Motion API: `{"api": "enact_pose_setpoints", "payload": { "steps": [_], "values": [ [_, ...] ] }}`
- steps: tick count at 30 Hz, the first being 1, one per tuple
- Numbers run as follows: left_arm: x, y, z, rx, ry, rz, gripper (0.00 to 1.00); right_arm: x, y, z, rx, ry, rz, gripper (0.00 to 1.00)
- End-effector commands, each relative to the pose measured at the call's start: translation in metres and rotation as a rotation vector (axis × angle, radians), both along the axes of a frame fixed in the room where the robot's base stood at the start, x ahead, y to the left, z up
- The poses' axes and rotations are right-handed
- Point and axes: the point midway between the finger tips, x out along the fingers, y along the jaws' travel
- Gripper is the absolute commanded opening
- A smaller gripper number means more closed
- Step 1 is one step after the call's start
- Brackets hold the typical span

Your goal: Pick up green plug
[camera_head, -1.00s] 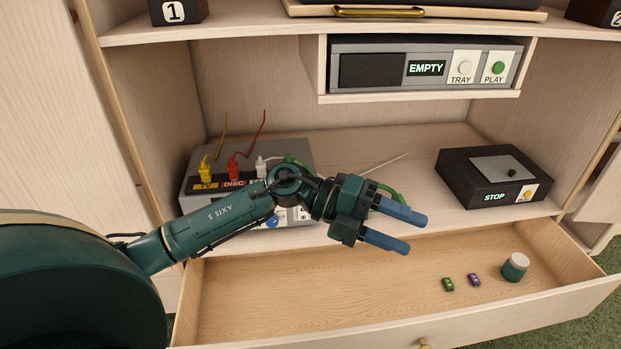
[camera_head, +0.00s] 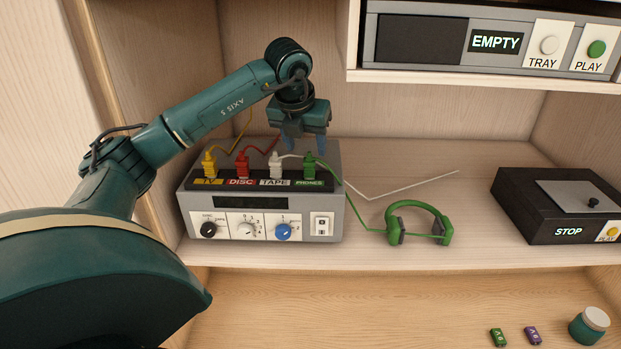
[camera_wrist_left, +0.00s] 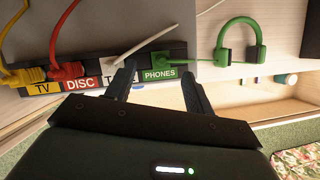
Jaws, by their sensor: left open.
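The green plug (camera_head: 310,166) stands upright in the PHONES socket at the right end of the grey switch box (camera_head: 262,226). Its cable runs to the green headphones (camera_head: 445,230). My left gripper (camera_head: 305,146) points down, open, just above and behind the plug; the blue fingers are partly hidden behind the plugs. In the left wrist view the green plug (camera_wrist_left: 164,57) shows small beyond the PHONES label, between the two open fingers (camera_wrist_left: 158,86). One finger passes close to the TAPE label and partly covers it. My right gripper is in no view.
Yellow (camera_head: 209,163), red (camera_head: 242,164) and white (camera_head: 277,166) plugs stand left of the green one, the white closest. A black STOP box (camera_head: 550,210) is at the right. The open drawer (camera_head: 350,300) below holds small batteries and a jar (camera_head: 590,326).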

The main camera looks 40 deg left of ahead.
Motion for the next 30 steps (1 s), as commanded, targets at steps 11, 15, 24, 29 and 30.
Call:
{"api": "enact_pose_setpoints", "payload": {
  "steps": [11,15,24,29,30],
  "values": [
    [0.013,0.004,-0.040,-0.002,0.003,-0.004,0.53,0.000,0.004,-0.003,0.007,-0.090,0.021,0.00],
    [0.019,0.007,-0.056,-0.001,0.000,-0.003,0.53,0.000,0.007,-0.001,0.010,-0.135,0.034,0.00],
    [0.022,0.008,-0.062,0.000,-0.001,-0.004,0.53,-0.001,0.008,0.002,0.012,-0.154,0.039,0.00],
    [0.022,0.008,-0.062,-0.001,-0.002,-0.004,0.42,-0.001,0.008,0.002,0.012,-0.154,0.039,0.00],
    [0.022,0.008,-0.062,-0.001,-0.002,-0.004,0.39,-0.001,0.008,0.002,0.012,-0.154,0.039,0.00]
  ]
}}
